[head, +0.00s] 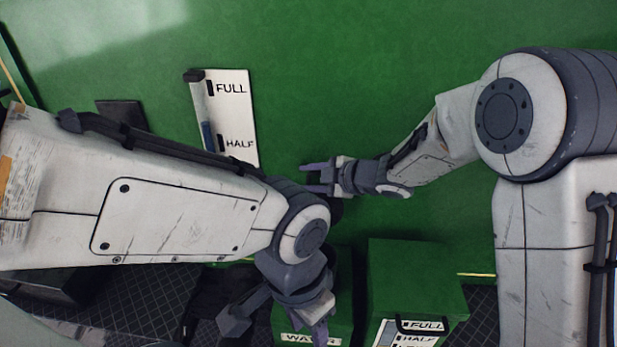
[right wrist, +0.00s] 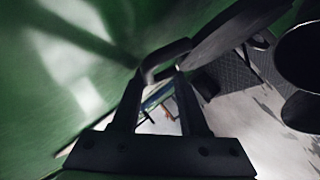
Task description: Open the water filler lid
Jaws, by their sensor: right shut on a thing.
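My right gripper (head: 318,178) reaches in from the right in the head view, in front of the green wall. In the right wrist view its two fingers (right wrist: 160,98) are shut on a dark looped handle (right wrist: 163,52). The handle joins a dark, flat disc seen at a slant, which looks like the filler lid (right wrist: 232,32). How far the lid is raised I cannot tell. In the head view a dark part (head: 336,211) shows below the right gripper, mostly hidden by my left arm. My left gripper (head: 320,332) points down at the bottom; its jaw opening is unclear.
A white level gauge (head: 235,115) marked FULL and HALF is on the green wall. A green box labelled WATER (head: 310,338) and another green box with a gauge (head: 415,275) stand below, close to my left gripper. Dark patterned floor shows around them.

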